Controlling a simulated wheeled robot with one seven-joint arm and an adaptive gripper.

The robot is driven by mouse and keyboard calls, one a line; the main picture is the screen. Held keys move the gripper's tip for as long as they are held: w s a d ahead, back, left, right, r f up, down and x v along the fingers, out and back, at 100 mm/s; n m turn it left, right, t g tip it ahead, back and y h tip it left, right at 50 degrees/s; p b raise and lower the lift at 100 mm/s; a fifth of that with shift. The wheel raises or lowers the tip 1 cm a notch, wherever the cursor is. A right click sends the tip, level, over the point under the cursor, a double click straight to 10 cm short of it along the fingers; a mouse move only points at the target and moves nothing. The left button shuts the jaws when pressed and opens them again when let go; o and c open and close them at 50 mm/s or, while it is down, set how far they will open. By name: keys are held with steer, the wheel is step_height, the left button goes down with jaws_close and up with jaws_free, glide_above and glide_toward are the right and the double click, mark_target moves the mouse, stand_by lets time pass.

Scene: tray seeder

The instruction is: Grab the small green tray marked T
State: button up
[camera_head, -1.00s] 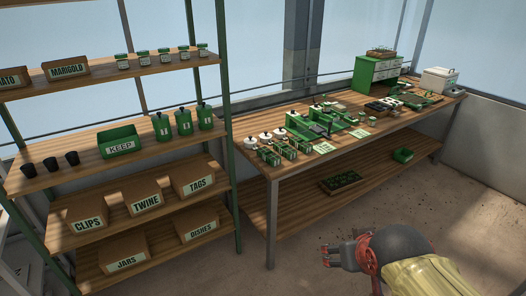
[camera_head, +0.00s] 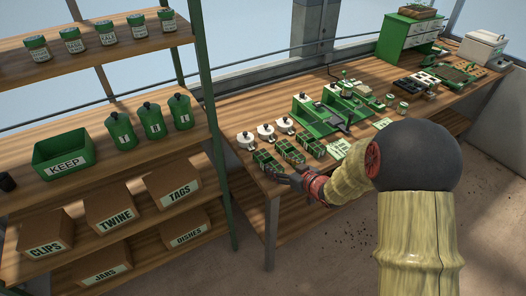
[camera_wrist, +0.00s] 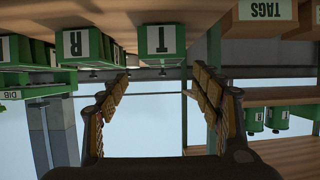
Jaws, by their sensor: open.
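The small green tray marked T (camera_wrist: 162,40) is in the upper middle of the upside-down wrist view, at the table edge, its white T label facing my gripper. In the head view it appears to be the leftmost of the small green trays (camera_head: 265,160). My gripper (camera_wrist: 161,78) is open and empty, its fingers to either side of the tray's line in the wrist view. In the head view my gripper (camera_head: 278,177) is just in front of the table edge, close to the tray. It does not appear to touch it; the exact gap is unclear.
A green tray marked R (camera_wrist: 80,45) sits beside the T tray, with another beyond it. The shelf unit with the KEEP bin (camera_head: 66,160) and TAGS box (camera_head: 172,185) is close on the left.

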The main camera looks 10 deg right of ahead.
mark_target(266, 160)
steer(key=shift+b+x, duration=0.55)
steer(key=shift+x, duration=1.4)
steer(key=b+x, duration=0.1)
steer(key=x, duration=0.1)
steer(key=b+x, duration=0.1)
steer(key=x, duration=0.1)
steer(key=shift+s+a+f, duration=0.15)
steer(key=shift+a+f, duration=0.05)
steer(key=shift+f, duration=0.2)
steer(key=shift+w, duration=0.3)
steer(key=shift+c, duration=0.9)
steer(key=c, duration=1.1)
steer(key=shift+c, duration=0.4)
